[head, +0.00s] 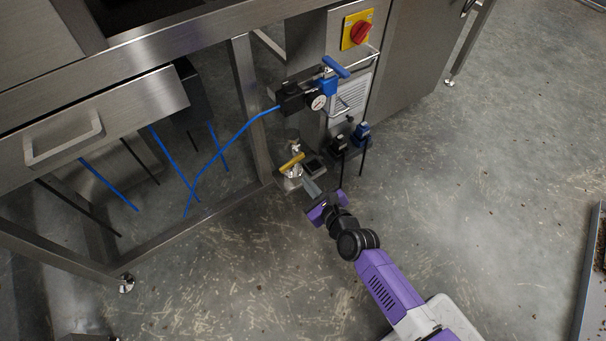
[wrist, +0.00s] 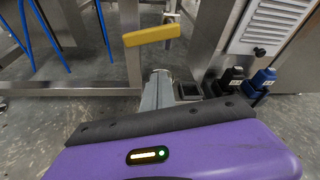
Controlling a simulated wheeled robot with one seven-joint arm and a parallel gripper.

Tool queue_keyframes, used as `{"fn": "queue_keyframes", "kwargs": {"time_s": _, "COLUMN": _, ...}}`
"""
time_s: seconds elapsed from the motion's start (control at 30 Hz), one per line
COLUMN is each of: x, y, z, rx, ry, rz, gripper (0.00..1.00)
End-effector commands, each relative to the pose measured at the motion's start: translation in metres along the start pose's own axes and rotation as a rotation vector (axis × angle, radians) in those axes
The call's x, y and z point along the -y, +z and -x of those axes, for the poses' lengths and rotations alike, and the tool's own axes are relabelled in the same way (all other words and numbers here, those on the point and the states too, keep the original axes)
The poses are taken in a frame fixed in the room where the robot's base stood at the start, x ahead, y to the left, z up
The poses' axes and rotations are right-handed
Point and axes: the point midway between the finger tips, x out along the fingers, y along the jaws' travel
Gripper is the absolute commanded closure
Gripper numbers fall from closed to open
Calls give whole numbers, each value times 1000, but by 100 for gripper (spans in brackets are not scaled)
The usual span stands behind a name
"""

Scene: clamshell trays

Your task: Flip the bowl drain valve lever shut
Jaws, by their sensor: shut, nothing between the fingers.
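The yellow valve lever (head: 291,162) sits on a small metal valve (head: 295,174) low by the table leg. In the wrist view the yellow lever (wrist: 151,36) lies nearly level, tilted slightly up to the right, beyond and above my gripper. My gripper (head: 308,184) is shut and empty, its fingers just below and right of the lever in the head view. The shut fingers (wrist: 157,90) point toward the valve body in the wrist view and partly hide it. I cannot tell whether they touch it.
A pressure gauge (head: 318,102) with a blue lever (head: 335,67) is mounted above the valve. A blue hose (head: 228,143) hangs to the left. Black and blue connectors (head: 361,133) stand to the right. A steel table leg (head: 250,105) rises just behind. Open floor lies in front.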

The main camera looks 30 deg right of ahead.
Motion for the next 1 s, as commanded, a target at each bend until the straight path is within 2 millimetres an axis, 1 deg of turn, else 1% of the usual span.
{"fn": "queue_keyframes", "kwargs": {"time_s": 0.03, "x": 1, "y": 2, "z": 12, "rx": -3, "ry": 1, "rz": 0, "gripper": 100}}
{"fn": "queue_keyframes", "kwargs": {"time_s": 0.1, "x": 1, "y": 2, "z": 24, "rx": -3, "ry": 1, "rz": 1, "gripper": 100}}
{"fn": "queue_keyframes", "kwargs": {"time_s": 0.2, "x": 1, "y": 2, "z": 39, "rx": -1, "ry": 1, "rz": 0, "gripper": 100}}
{"fn": "queue_keyframes", "kwargs": {"time_s": 0.33, "x": 1, "y": 1, "z": 51, "rx": -1, "ry": 1, "rz": 1, "gripper": 100}}
{"fn": "queue_keyframes", "kwargs": {"time_s": 0.5, "x": 0, "y": 0, "z": 57, "rx": -1, "ry": 1, "rz": 0, "gripper": 100}}
{"fn": "queue_keyframes", "kwargs": {"time_s": 1.0, "x": 0, "y": 0, "z": 57, "rx": 0, "ry": 0, "rz": 0, "gripper": 100}}
